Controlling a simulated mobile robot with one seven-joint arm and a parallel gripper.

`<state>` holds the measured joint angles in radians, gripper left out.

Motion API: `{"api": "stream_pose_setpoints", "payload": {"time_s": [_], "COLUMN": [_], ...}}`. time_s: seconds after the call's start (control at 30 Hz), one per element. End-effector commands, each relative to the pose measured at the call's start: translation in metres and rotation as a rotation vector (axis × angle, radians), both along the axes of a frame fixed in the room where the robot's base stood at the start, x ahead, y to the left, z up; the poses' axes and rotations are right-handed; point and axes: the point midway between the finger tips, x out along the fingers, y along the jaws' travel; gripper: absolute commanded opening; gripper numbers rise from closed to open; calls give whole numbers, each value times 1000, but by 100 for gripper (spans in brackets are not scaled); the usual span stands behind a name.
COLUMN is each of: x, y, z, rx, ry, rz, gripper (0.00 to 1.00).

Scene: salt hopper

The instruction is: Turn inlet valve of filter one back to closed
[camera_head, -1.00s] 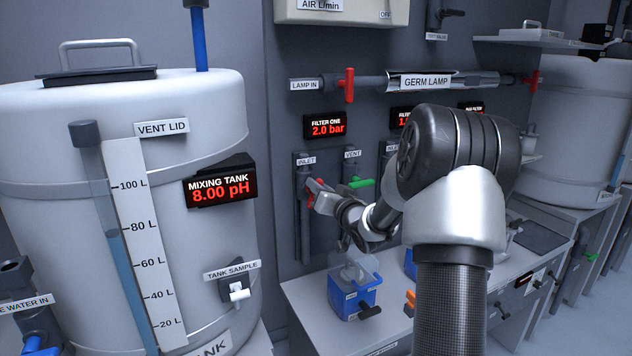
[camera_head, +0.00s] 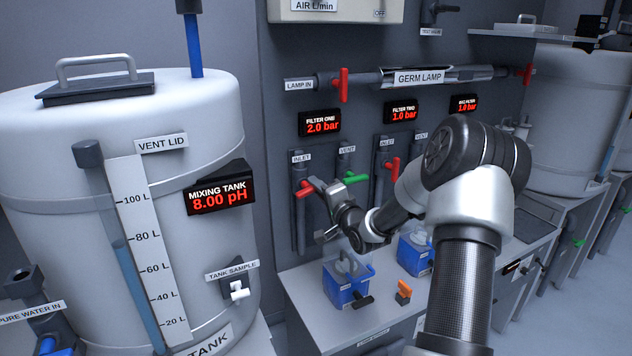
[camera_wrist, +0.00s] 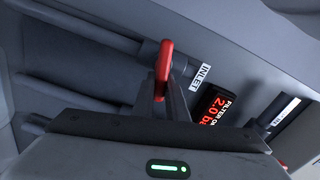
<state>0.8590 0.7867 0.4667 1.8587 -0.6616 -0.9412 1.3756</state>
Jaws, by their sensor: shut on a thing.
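The inlet valve of filter one has a red handle (camera_head: 304,189) on a vertical grey pipe, below the INLET label (camera_head: 302,158) and the FILTER ONE display (camera_head: 320,123), which reads 2.0 bar. My gripper (camera_head: 317,186) is at this handle from the right and hides part of it. In the wrist view the red handle (camera_wrist: 164,60) stands between the fingers of my gripper (camera_wrist: 162,96), which is shut on it. There the handle appears to lie across the pipe (camera_wrist: 110,42).
The green vent handle (camera_head: 356,179) sits close to the right. Filter two's red inlet handle (camera_head: 392,170) is further right. A blue filter unit (camera_head: 347,288) stands on the bench below my arm. The mixing tank (camera_head: 120,110) fills the left, reading 8.00 pH.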

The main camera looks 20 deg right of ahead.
Motion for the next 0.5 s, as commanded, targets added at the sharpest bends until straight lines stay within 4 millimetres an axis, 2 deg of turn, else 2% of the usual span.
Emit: {"api": "stream_pose_setpoints", "payload": {"time_s": [0.2,0.5], "x": [0,0], "y": [-1,0], "z": [-2,-4], "rx": [128,208], "ry": [5,8], "rz": [0,0], "gripper": [0,0]}}
